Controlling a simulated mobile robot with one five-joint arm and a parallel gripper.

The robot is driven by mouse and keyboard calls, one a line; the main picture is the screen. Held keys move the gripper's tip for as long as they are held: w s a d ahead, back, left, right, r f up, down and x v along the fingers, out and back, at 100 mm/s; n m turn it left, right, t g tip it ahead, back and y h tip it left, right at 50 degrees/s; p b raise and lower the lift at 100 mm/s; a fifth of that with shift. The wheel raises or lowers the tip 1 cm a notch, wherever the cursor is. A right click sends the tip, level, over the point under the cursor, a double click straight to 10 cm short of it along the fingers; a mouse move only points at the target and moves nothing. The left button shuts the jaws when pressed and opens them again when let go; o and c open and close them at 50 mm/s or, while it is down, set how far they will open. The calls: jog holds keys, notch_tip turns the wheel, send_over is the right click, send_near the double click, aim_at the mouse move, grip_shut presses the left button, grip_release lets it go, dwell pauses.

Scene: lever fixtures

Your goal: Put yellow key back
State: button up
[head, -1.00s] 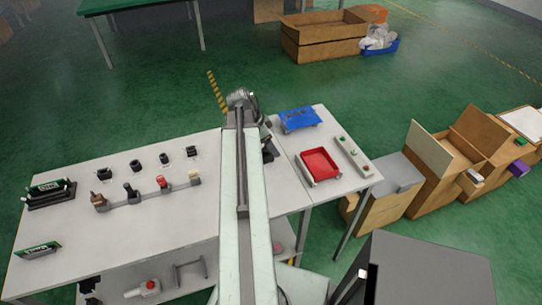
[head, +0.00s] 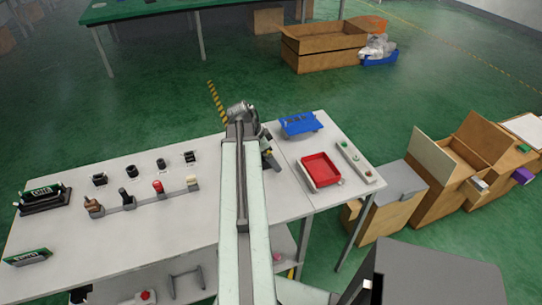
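My gripper (head: 270,157) hangs over the right part of the white table, just left of the red tray, at the end of my extended arm. It is small and dark, and its finger opening cannot be made out. A small yellow spot shows at it; whether this is the yellow key, held or part of my gripper, I cannot tell. A grey bar on the table carries a brown piece (head: 93,205), a black piece (head: 129,198), a red piece (head: 158,187) and a pale cream-yellow piece (head: 193,181) at its right end. My gripper is well right of that bar.
Several black fixtures stand in a row behind the bar, one at the right end (head: 190,158). A red tray (head: 321,185), a blue tray (head: 301,124) and a button strip (head: 355,161) are on the right. Green boards (head: 40,197) stand at the left.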

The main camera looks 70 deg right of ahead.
jog(key=shift+r, duration=0.1)
jog(key=shift+r+p, duration=0.2)
jog(key=shift+p, duration=0.1)
jog(key=p+v, duration=1)
jog(key=v, duration=0.1)
jog(key=shift+w+r+p, duration=0.2)
jog(key=shift+r+p, duration=0.1)
jog(key=shift+r, duration=0.05)
jog(key=shift+a, duration=0.1)
jog(key=w+a+f+n+t, duration=0.25)
jog(key=w+a+n, duration=1.05)
jog(key=w+a, duration=1)
jog(key=w+a+n+y, duration=0.1)
jog(key=w+a+n, duration=0.2)
jog(key=a, duration=0.7)
jog(key=w+a+n+t+y, duration=0.1)
jog(key=w+a+n, duration=0.2)
jog(key=a+n, duration=0.4)
jog(key=w+a+n+y, duration=0.1)
jog(key=w+a+n, duration=0.2)
jog(key=a, duration=1.2)
jog(key=shift+w+r+n, duration=0.15)
jog(key=shift+w+n, duration=0.1)
jog(key=shift+n, duration=0.85)
